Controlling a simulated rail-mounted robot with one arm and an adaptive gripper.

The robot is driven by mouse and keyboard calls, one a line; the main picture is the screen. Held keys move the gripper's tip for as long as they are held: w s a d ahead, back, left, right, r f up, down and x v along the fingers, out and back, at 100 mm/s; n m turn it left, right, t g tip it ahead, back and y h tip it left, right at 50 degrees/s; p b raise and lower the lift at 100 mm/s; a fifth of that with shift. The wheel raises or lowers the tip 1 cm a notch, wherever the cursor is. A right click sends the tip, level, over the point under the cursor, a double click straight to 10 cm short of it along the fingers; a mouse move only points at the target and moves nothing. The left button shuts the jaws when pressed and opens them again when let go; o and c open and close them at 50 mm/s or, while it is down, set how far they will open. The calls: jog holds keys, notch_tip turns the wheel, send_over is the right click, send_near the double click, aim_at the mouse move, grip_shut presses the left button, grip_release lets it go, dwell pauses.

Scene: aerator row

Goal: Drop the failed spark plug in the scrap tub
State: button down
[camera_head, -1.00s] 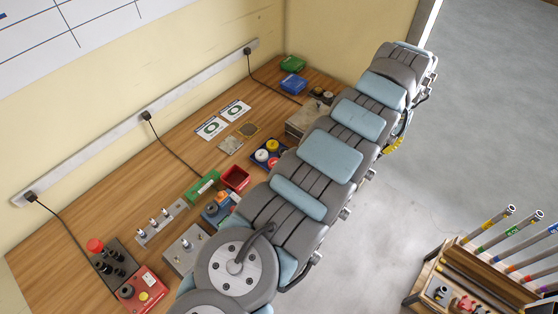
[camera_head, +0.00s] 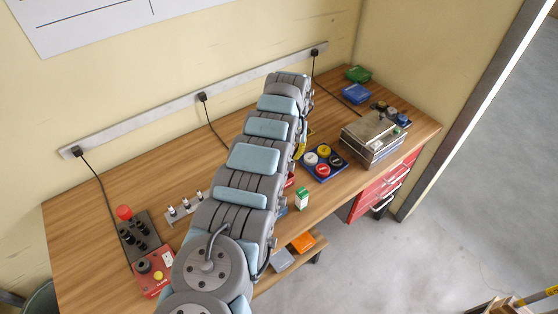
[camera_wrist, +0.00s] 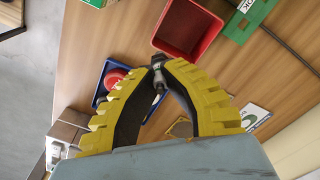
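My gripper (camera_wrist: 158,66) has yellow ribbed fingers that curve together at the tips in the wrist view. They are closed on a small dark and pale spark plug (camera_wrist: 158,78), held above the bench. The red scrap tub (camera_wrist: 190,27) is open and looks empty, just beyond the fingertips in the wrist view. In the head view only a sliver of the red tub (camera_head: 290,181) shows past my arm. A bit of yellow finger (camera_head: 301,147) shows beside my arm there; the fingertips and plug are hidden.
A rack of upright plugs (camera_head: 185,208) and a red control box (camera_head: 153,273) are at the left of the bench. A blue tray of round caps (camera_head: 324,161) and a grey metal case (camera_head: 374,139) stand to the right. A green box marked OK (camera_wrist: 250,15) adjoins the tub.

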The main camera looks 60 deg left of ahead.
jog(key=s+a+f+b, duration=0.2)
jog(key=s+f+b, duration=0.1)
jog(key=f+b, duration=0.2)
jog(key=shift+s+a+f+n, duration=0.2)
jog(key=shift+f+n, duration=0.1)
jog(key=shift+f, duration=0.05)
dwell(0.3)
jog(key=c, duration=1.2)
grip_release()
jog(key=shift+o, duration=0.2)
jog(key=shift+r, duration=0.15)
notch_tip(320, 180, up, 7)
jog(key=p, duration=0.8)
